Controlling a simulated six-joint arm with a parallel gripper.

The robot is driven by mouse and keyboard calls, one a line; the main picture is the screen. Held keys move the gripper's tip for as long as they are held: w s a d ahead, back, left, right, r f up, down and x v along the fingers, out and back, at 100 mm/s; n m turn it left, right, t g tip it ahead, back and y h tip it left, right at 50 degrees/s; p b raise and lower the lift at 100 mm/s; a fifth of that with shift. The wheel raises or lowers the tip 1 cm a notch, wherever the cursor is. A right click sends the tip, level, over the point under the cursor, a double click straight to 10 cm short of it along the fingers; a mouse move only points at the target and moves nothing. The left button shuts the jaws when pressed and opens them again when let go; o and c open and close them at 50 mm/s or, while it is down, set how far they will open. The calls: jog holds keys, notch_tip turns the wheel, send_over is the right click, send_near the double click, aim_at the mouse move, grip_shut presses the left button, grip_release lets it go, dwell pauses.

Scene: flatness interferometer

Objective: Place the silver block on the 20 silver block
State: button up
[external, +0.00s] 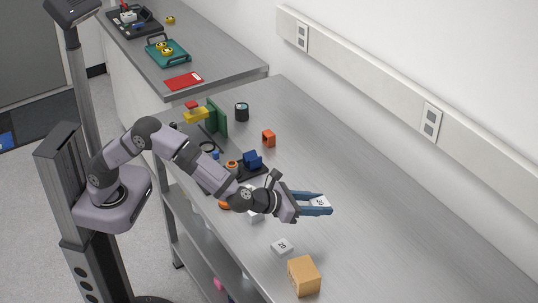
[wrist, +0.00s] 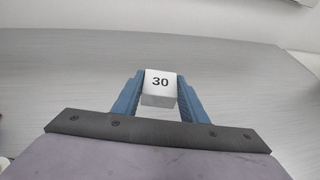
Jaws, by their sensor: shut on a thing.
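My gripper (external: 316,204) is shut on a silver block (external: 320,202) and holds it in the air above the bench. The wrist view shows this block (wrist: 160,88) between the blue fingers of my gripper (wrist: 158,95), with "30" printed on its top. The silver block marked 20 (external: 282,246) lies flat on the bench, below and left of my gripper in the external view. It does not show in the wrist view. Another plain silver or white block (external: 256,216) is partly hidden behind my wrist.
A tan wooden block (external: 304,276) stands close to the 20 block, towards the front. An orange block (external: 268,138), a dark cylinder (external: 242,112) and a dark fixture with a blue part (external: 253,160) are further back. The bench (external: 400,230) on the right is clear up to the wall.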

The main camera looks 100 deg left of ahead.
jog(key=d+r+m+t+h, duration=0.1)
jog(key=d+r+m, duration=0.1)
jog(key=d, duration=0.8)
jog(key=n+g+y, duration=0.3)
jog(key=n, duration=0.1)
send_over(280, 246)
jog(key=shift+f+p, duration=0.65)
jog(key=shift+f, duration=4.45)
jog(key=shift+f, duration=0.15)
jog(key=o, duration=1.2)
